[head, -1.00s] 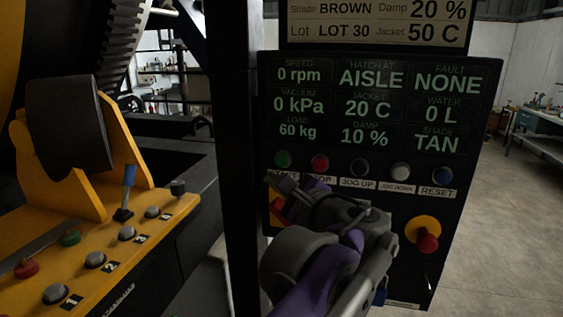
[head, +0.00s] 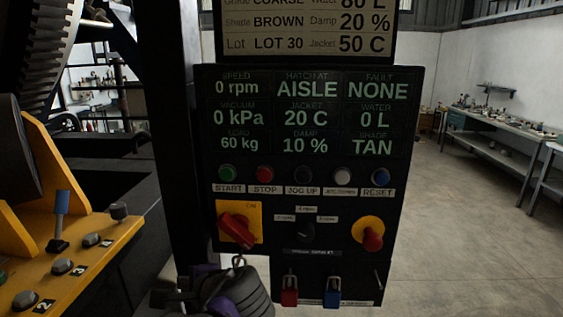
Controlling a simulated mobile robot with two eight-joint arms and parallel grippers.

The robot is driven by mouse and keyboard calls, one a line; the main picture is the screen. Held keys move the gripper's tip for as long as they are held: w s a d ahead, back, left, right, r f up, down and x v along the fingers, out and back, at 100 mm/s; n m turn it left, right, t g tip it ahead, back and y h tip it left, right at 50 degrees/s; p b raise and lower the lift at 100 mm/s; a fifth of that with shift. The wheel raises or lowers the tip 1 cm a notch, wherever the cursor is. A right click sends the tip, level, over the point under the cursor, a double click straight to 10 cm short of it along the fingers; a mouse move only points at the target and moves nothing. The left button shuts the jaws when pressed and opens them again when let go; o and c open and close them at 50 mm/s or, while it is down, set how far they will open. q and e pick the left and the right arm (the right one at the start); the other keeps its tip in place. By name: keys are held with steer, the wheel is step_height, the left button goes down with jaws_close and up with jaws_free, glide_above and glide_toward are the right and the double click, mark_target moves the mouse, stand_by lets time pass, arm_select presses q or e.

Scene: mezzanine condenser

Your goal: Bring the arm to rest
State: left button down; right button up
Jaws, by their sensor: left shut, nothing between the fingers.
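My left gripper (head: 172,298) shows at the bottom of the head view, below the lower left corner of the control panel (head: 300,215). It is dark grey with purple parts, and its fingers point left. It is shut and empty, and the frame's bottom edge cuts off the rest of the arm. It seems to touch nothing, though its depth is hard to judge. My right gripper is not in view.
The panel carries a red rotary switch (head: 237,230), a red stop knob (head: 372,239) and red (head: 289,292) and blue (head: 332,291) padlocks. A yellow console (head: 85,265) stands left. Workbenches (head: 495,145) line the right wall; the floor (head: 470,240) before them is clear.

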arm_select(q)
steer(key=s+d+f+n+g+h, duration=0.1)
steer(key=s+f+n+h, duration=0.3)
steer(key=f, duration=0.8)
steer(key=s+d+f+n+g+h, duration=0.1)
steer(key=s+f+n+h, duration=0.4)
steer(key=s+f, duration=0.8)
steer(key=n, duration=0.3)
steer(key=shift+s+d+f, duration=0.25)
steer(key=shift+d+f, duration=0.05)
